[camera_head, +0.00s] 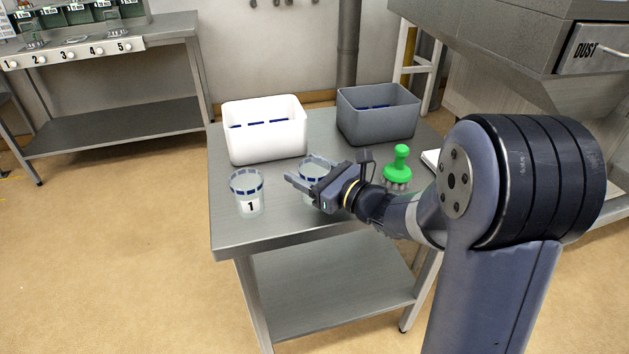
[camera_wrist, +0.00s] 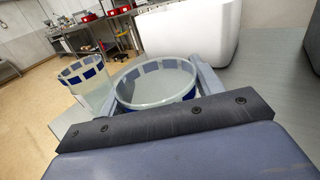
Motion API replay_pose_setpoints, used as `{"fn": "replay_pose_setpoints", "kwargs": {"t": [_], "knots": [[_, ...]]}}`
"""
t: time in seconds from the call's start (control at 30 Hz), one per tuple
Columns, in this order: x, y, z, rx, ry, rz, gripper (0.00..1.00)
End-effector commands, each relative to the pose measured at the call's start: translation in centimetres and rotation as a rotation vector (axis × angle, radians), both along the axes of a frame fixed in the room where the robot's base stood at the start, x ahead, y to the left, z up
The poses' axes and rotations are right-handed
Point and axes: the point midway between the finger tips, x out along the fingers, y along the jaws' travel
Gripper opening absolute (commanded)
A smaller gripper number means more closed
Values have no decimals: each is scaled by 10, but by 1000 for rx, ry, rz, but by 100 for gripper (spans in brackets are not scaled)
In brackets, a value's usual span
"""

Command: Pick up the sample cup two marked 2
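A clear cup with a blue-banded rim (camera_head: 314,163) stands on the metal table, partly hidden behind my gripper (camera_head: 303,182). Its number is hidden, but it stands just right of the sample cup marked 1 (camera_head: 248,192). In the wrist view, this cup (camera_wrist: 157,84) is between the two fingers of my gripper (camera_wrist: 155,86), one finger on each side. The fingers are wide apart and close to the cup's sides; a firm hold on it does not show. Cup 1 (camera_wrist: 88,84) is outside the fingers, to the left.
A white bin (camera_head: 264,138) and a grey bin (camera_head: 377,120) stand at the back of the table (camera_head: 270,234). A green-handled brush (camera_head: 400,165) is right of my gripper. A bench with numbered knobs (camera_head: 120,44) stands far left. The table's front edge is clear.

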Motion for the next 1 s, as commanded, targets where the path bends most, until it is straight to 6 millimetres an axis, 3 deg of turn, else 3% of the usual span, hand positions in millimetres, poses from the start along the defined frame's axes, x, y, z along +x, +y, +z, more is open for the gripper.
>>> {"fn": "replay_pose_setpoints", "kwargs": {"t": [0.3, 0.57, 1.0], "knots": [[0, 0, 0, 0, 0, 0, 37], [0, 0, 5, 0, -3, 0, 37], [0, 0, 84, -1, -4, 0, 37]]}}
